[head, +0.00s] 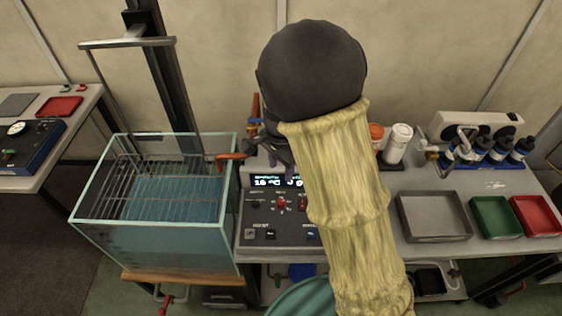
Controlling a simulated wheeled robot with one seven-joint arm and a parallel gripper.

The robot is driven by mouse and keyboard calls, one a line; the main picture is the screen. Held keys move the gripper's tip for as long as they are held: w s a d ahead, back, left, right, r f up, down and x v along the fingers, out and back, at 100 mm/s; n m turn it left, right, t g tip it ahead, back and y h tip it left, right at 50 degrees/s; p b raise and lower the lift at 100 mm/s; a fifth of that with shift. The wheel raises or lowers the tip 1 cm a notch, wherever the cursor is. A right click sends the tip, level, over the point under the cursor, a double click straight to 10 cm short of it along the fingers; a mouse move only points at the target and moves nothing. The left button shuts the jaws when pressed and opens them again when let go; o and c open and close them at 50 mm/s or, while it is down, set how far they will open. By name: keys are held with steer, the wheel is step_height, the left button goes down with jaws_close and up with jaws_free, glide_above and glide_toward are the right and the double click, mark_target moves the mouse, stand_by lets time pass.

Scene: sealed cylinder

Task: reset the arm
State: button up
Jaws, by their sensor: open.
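My arm crosses the middle of the head view in a pale yellow sleeve, with a large dark rounded joint at its top. My gripper (256,140) shows only partly, as dark parts with orange pieces left of the sleeve, above the back of the control panel (265,229). It looks open, with nothing visible between its jaws. The sleeve and joint hide the rest of it and part of the bench behind. No cylinder can be clearly made out.
A glass water tank (155,247) with a wire rack stands close on the left. A gauge box (30,150) sits far left.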

steer(key=shift+r, duration=0.9)
steer(key=s+d+r+n+t, duration=0.2)
steer(key=s+d+n, duration=0.8)
steer(key=s+d, duration=0.2)
steer(key=shift+s+d+t, duration=0.3)
steer(key=shift+s+d, duration=0.05)
steer(key=shift+d, duration=0.5)
steer(key=shift+r, duration=0.1)
stand_by(0.9)
